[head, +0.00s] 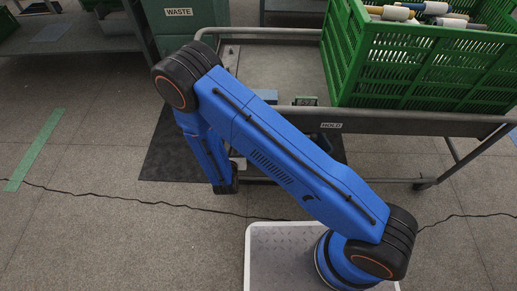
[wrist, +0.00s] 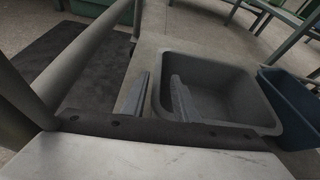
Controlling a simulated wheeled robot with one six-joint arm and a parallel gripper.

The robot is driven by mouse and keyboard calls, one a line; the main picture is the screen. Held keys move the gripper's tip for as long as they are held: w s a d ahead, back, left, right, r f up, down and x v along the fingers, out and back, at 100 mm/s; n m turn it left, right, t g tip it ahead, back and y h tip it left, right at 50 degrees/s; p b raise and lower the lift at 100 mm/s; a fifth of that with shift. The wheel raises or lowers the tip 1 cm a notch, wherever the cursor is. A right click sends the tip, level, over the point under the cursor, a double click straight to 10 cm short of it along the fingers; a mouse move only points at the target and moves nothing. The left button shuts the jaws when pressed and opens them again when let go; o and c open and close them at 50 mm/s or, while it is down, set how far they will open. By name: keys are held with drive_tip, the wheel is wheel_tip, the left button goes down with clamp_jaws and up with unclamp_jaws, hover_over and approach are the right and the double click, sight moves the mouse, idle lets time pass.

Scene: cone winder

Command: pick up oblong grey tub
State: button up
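The oblong grey tub (wrist: 235,90) shows in the wrist view, right of centre, upright with its inside empty. It rests on a flat grey surface. The tub's left rim lies between the fingers in the picture, and the right finger overlaps the tub's inside. I cannot tell whether either finger touches the wall. In the head view I cannot make out the tub, and my blue arm covers much of the middle.
A blue bin (wrist: 292,108) stands close to the tub's right side. A metal cart (head: 420,122) labelled HOLD carries a green crate (head: 425,65) of yarn cones. A dark mat (head: 165,150) lies on the floor. A green WASTE bin (head: 180,18) stands behind.

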drive_tip(key=x, duration=0.5)
drive_tip(key=shift+f, duration=0.1)
clamp_jaws()
